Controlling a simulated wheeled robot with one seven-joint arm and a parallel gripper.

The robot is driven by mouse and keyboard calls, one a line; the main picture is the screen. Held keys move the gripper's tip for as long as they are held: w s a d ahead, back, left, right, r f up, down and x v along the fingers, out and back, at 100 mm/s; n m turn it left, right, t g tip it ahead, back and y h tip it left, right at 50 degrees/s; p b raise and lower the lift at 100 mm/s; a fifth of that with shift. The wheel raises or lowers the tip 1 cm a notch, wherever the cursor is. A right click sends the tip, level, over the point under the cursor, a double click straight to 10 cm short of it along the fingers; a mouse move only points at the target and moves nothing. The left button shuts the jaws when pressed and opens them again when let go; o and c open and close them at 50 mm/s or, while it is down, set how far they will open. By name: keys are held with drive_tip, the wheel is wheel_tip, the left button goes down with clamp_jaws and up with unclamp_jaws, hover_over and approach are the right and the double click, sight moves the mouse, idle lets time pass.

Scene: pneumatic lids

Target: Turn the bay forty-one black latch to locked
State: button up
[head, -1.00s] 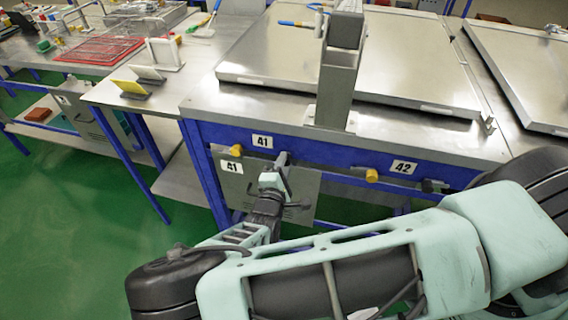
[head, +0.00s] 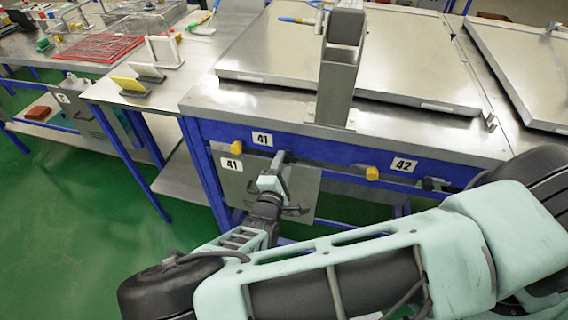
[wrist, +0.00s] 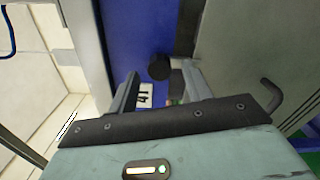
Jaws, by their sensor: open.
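My gripper (head: 278,158) is in front of the blue rail under bay forty-one in the head view, its fingers pointing at the rail. In the wrist view my gripper (wrist: 160,72) is open, with a finger on each side. A round black knob, apparently the bay forty-one black latch (wrist: 159,68), shows near the fingertips, beside the white "41" label (wrist: 145,95). I cannot tell whether the fingers touch it. In the head view my gripper hides the latch, right of the "41" label (head: 262,139). Its turned position is not clear.
A yellow knob (head: 236,147) sits left of the label. A grey panel (head: 310,190) with a dark bent handle (wrist: 270,97) hangs below the rail. Bay forty-two has its own yellow knob (head: 372,173) and black latch (head: 432,184). A grey upright post (head: 338,80) stands above.

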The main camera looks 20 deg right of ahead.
drive_tip(key=b+v, duration=0.3)
drive_tip(key=v, duration=1.2)
drive_tip(key=shift+s+a, duration=0.2)
drive_tip(key=shift+s, duration=0.15)
drive_tip(key=s+d+r+m+g, duration=0.45)
drive_tip(key=s+g, duration=0.25)
drive_tip(key=g, duration=0.5)
drive_tip(key=s+r+m+g+y, duration=0.1)
drive_tip(key=s+r+y, duration=0.1)
drive_tip(key=r+y, duration=0.3)
drive_tip(key=s+r+m+g+y, duration=0.1)
drive_tip(key=s+r+y, duration=0.2)
drive_tip(key=r, duration=1)
drive_tip(key=shift+s+g+y, duration=0.25)
drive_tip(key=shift+g+y, duration=0.05)
drive_tip(key=shift+y, duration=1.3)
drive_tip(key=shift+a+r, duration=0.1)
drive_tip(key=shift+a, duration=0.05)
